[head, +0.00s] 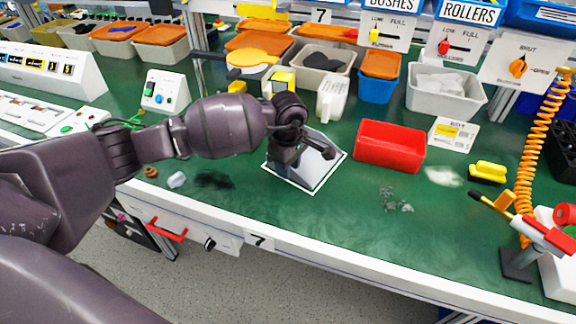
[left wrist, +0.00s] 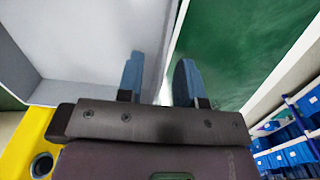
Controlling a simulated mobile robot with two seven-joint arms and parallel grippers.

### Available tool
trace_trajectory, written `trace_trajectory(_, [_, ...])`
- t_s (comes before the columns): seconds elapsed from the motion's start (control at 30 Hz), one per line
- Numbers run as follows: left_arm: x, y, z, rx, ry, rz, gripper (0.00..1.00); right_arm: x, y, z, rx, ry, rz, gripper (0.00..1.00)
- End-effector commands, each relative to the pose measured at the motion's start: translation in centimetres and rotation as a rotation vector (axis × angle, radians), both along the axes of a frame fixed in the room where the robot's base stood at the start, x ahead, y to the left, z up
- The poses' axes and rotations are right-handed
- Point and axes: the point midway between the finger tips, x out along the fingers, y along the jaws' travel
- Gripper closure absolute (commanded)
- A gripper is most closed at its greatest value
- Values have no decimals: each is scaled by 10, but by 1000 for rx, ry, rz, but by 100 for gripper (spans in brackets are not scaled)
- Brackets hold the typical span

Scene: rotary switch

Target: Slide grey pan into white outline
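The grey pan (head: 313,170) lies on the green bench top, partly hidden behind my left gripper (head: 285,172). White outline (head: 314,192) lines show along its front and right edges; the far left corner is hidden by my arm. In the left wrist view the pan (left wrist: 85,45) fills the upper left. My left gripper's two blue fingers (left wrist: 160,82) are apart, one over the pan's inside and one beyond its edge over the green bench. I cannot tell whether they touch the wall. My right gripper is not in view.
A red bin (head: 390,147) stands just right of the pan. A yellow brush (head: 488,172) and an orange coiled hose (head: 527,150) are farther right. Bins with orange lids (head: 262,45) line the back.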

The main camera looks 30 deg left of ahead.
Motion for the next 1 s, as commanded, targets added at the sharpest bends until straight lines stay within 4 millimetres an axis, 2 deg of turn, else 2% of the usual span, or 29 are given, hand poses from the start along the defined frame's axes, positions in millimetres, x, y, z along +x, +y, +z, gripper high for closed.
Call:
trace_trajectory(0.5, [1, 0, 86, 1, -5, 0, 66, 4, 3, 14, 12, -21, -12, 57])
trace_trajectory(0.7, [0, 0, 102, -1, -3, 0, 66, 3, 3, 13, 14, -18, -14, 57])
trace_trajectory(1.0, [0, 0, 105, 0, -1, 0, 66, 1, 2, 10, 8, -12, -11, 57])
